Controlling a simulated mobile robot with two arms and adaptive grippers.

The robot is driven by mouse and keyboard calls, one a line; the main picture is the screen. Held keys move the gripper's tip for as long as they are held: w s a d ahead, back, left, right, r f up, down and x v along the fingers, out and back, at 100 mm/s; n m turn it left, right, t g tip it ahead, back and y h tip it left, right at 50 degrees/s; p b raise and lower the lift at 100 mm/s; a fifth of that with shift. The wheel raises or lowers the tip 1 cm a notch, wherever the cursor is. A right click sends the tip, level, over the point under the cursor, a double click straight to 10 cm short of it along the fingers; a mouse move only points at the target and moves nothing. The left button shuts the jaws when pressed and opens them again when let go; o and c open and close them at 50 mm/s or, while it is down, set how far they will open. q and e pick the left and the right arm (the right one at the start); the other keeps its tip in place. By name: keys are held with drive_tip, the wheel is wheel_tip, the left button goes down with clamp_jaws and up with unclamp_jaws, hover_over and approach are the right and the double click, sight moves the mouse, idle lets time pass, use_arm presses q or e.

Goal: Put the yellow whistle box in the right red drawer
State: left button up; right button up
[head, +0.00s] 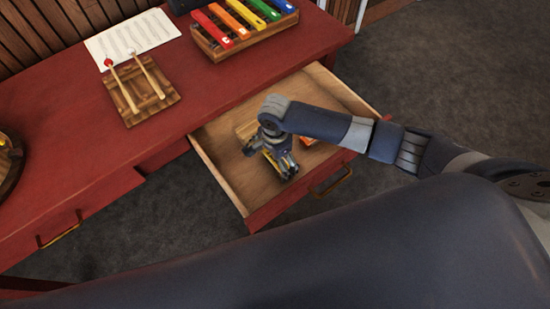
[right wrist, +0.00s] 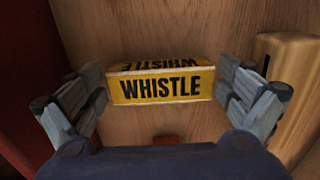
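The yellow whistle box (right wrist: 160,87), with black lettering, lies between the two fingertips of my right gripper (right wrist: 161,84) in the right wrist view. The fingers are at its two short ends and look closed on it. In the head view my right gripper (head: 280,164) points down inside the open right red drawer (head: 218,174), and only a bit of yellow shows by its fingers. The drawer's wooden floor is behind the box; I cannot tell whether the box touches it. My left gripper is not in view.
The drawer also holds a wooden item (head: 246,130) and a small orange item (head: 308,140) close to my gripper. On the red desk (head: 60,140) are a wooden block with two mallets (head: 140,90), a music sheet (head: 132,35) and a coloured xylophone (head: 243,22). The left drawer is shut.

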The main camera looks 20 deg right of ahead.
sight(275, 162)
idle(0.3)
drive_tip(key=shift+r, duration=0.15)
wheel_tip(275, 162, up, 12)
drive_tip(key=p, duration=0.1)
idle(0.8)
